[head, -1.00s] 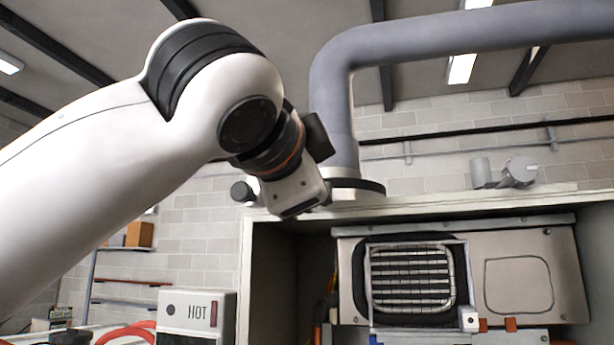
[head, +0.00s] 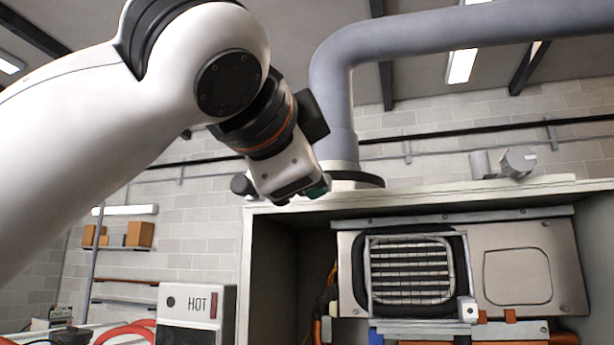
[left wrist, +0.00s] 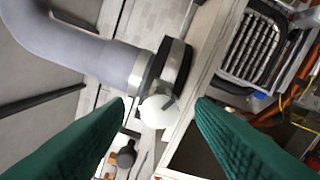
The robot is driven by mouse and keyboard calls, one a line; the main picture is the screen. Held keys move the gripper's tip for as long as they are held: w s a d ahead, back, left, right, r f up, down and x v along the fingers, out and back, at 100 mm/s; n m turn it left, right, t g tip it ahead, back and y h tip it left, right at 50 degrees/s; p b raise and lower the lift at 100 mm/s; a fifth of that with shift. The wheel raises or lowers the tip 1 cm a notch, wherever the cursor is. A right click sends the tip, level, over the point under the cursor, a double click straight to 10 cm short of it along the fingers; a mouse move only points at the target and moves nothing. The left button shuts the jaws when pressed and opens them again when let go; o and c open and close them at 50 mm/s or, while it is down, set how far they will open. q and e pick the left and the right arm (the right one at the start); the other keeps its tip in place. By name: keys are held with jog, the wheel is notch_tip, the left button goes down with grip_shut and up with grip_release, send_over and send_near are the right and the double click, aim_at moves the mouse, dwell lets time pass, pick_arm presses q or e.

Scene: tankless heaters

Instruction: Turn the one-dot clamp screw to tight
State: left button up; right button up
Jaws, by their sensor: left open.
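My left gripper (head: 308,190) is in front of the lower end of the grey vent pipe (head: 335,100), above the heater cabinet. Its green fingers are apart in the left wrist view (left wrist: 160,105). Between and beyond the fingertips is a white rounded part (left wrist: 159,111), beside the pipe's silver and dark clamp collar (left wrist: 172,68). The collar's dark band also shows in the head view (head: 362,182). I cannot tell whether fingers and white part touch. No dot mark is readable on the clamp, and its screw is not clearly identifiable. My right gripper is out of view.
The open cabinet (head: 400,208) holds a grille (head: 411,270) and a small white dotted block (head: 468,309). A box marked HOT (head: 197,315) stands lower left. Another grey fitting (head: 518,161) is on the cabinet top at right.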

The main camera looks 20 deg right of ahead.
pick_arm(q)
jog(key=b+v, duration=0.3)
jog(key=v, duration=0.7)
jog(key=shift+b, duration=0.4)
